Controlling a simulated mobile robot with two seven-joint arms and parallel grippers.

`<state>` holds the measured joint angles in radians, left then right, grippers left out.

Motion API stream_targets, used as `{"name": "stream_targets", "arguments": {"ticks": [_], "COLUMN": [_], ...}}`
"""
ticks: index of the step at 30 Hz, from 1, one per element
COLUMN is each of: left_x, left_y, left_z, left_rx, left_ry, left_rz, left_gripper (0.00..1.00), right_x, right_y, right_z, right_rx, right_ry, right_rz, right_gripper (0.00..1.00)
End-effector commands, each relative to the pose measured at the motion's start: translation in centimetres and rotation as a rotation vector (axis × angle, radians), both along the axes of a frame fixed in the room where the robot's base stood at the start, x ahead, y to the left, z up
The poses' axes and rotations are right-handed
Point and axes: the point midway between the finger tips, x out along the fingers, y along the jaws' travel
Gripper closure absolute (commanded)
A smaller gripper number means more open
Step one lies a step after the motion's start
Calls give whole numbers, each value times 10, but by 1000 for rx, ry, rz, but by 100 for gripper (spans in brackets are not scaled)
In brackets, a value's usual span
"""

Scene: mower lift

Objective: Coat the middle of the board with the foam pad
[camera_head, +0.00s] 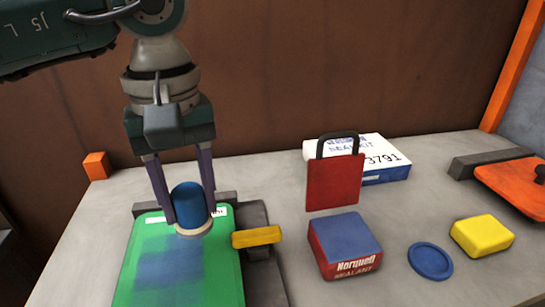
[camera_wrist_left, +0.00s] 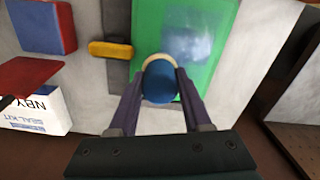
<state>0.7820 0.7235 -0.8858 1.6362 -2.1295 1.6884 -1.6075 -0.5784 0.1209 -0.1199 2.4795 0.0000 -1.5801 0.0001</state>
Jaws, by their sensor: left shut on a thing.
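My left gripper (camera_head: 185,205) is shut on the foam pad (camera_head: 190,203), which has a blue rounded handle and a pale base. The pad is upright over the far part of the green board (camera_head: 215,275); I cannot tell if its base touches the board. A darker bluish patch shows on the board's middle, nearer than the pad. In the left wrist view the pad (camera_wrist_left: 159,80) sits between the fingers (camera_wrist_left: 159,85), and the board (camera_wrist_left: 225,20) shows a pale, shiny patch. My right gripper is not in view.
A yellow-handled clamp (camera_head: 257,237) stands at the board's right edge. Further right are a red-and-blue sealant box (camera_head: 345,247), a red panel with a dark handle (camera_head: 334,183), a white kit box (camera_head: 385,160), a blue disc (camera_head: 430,261), a yellow block (camera_head: 482,236) and an orange lid (camera_head: 515,187).

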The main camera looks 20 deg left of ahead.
Motion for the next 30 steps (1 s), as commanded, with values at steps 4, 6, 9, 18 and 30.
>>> {"name": "stream_targets", "arguments": {"ticks": [4,6,9,18,30], "left_x": [1,1,1,1,1], "left_y": [1,1,2,2,2], "left_z": [17,23,32,37,37], "left_rx": [0,0,1,0,0], "left_ry": [-1,-1,-1,0,0], "left_rz": [6,8,11,15,15], "left_gripper": [96,96,96,96,96], "right_x": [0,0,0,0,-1], "right_y": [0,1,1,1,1], "right_z": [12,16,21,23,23], "right_rx": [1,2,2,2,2], "right_ry": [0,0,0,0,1], "right_rz": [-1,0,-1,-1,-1], "right_gripper": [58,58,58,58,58]}}
